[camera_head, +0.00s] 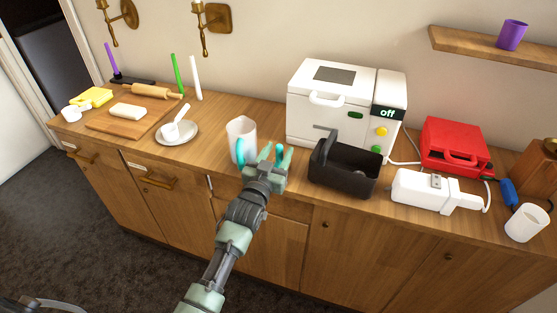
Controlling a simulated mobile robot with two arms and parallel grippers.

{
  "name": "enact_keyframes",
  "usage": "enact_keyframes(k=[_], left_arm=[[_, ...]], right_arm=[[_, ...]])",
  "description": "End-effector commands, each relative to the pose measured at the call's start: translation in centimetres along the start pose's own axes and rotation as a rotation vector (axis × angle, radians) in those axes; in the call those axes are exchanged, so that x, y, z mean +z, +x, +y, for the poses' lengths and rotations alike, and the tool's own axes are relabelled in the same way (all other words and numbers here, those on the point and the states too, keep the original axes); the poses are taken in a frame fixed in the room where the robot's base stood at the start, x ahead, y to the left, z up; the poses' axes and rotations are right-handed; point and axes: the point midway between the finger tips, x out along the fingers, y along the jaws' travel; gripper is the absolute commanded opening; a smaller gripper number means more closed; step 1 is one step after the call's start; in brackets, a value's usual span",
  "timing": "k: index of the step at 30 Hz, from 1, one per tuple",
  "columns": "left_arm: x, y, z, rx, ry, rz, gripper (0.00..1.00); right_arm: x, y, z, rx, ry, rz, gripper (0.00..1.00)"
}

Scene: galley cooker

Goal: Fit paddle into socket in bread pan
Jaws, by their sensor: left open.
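The dark bread pan (343,181) stands on the wooden counter in front of the white bread machine. Its socket cannot be made out inside the dark interior. I cannot pick out the paddle with certainty. A small grey bar (324,127) shows just above the pan's back left side, but what it is cannot be told. My left gripper (262,152) is open, with cyan fingertips, left of the pan and in front of the white jug (240,134). Nothing is seen held in it. Whether it touches the jug cannot be told. My right gripper is not in view.
The bread machine (328,93) reads "off". A white appliance (416,188), a red case (455,142) and a white cup (525,222) crowd the right. A saucer (177,139) and cutting board (113,122) are left. Bare counter (215,133) lies beside the jug.

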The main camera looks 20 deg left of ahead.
Motion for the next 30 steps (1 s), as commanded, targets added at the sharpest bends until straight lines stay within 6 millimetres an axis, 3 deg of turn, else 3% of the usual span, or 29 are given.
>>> enact_keyframes(k=[3,10,11,15,16,30], left_arm=[[0.0,1.0,0.0,0.000,0.000,0.000,0.47],[0.1,1.1,0.0,0.000,0.000,-0.001,0.47],[0.1,1.1,0.0,0.000,0.000,-0.001,0.41],[0.1,1.0,0.0,0.000,0.000,-0.001,0.02],[0.1,1.0,0.0,0.000,0.000,-0.001,0.00],[-1.0,1.1,0.0,0.000,0.001,0.002,0.00]], right_arm=[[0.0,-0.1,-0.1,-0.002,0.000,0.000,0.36],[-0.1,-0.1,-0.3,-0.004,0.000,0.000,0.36],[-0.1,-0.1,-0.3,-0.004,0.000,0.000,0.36],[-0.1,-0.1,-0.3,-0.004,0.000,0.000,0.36],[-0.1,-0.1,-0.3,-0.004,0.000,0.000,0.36],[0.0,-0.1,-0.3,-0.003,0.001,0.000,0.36]])
